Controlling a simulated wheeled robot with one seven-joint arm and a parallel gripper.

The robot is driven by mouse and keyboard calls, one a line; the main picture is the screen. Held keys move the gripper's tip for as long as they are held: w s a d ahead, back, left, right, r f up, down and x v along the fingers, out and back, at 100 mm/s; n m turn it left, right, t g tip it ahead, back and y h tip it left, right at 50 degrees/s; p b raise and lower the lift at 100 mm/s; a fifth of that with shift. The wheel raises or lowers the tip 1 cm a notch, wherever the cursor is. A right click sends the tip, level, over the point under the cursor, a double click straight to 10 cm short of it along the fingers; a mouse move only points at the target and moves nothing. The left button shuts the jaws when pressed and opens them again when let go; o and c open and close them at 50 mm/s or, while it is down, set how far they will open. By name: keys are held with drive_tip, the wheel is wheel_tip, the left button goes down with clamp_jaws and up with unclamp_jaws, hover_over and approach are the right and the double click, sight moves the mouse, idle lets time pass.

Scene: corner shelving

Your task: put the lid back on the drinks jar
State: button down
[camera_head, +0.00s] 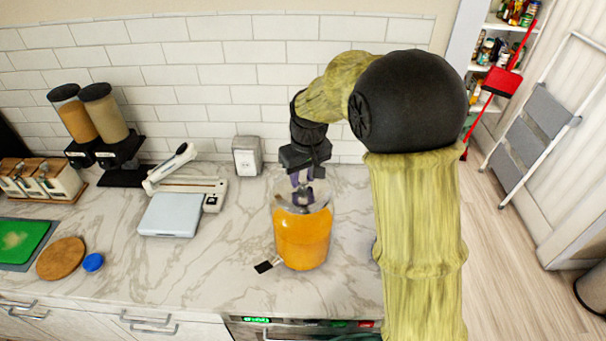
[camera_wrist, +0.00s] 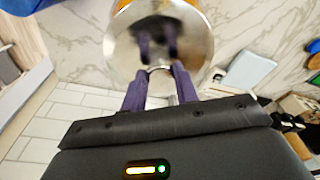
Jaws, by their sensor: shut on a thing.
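The drinks jar (camera_head: 303,238) stands on the marble counter, filled with orange liquid, with a small dark-handled tap (camera_head: 266,266) low at its front left. My gripper (camera_head: 303,196) points down at the jar's top. In the wrist view, its purple fingers (camera_wrist: 160,72) are shut on the small handle of the round, shiny metal lid (camera_wrist: 190,45). The lid is at the jar's mouth in the head view. I cannot tell whether it rests on the rim or is just above it.
A white scale (camera_head: 170,215) and a sealer-like device (camera_head: 190,185) stand left of the jar. Two dispensers (camera_head: 100,125), a wooden board (camera_head: 61,258) and a blue cap (camera_head: 93,262) are farther left. A tiled wall is behind; the counter between scale and jar is clear.

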idle(0.9)
drive_tip(key=c, duration=0.5)
unclamp_jaws()
drive_tip(key=shift+r+p, duration=2.9)
drive_tip(key=shift+r, duration=0.6)
drive_tip(key=shift+c, duration=0.3)
clamp_jaws()
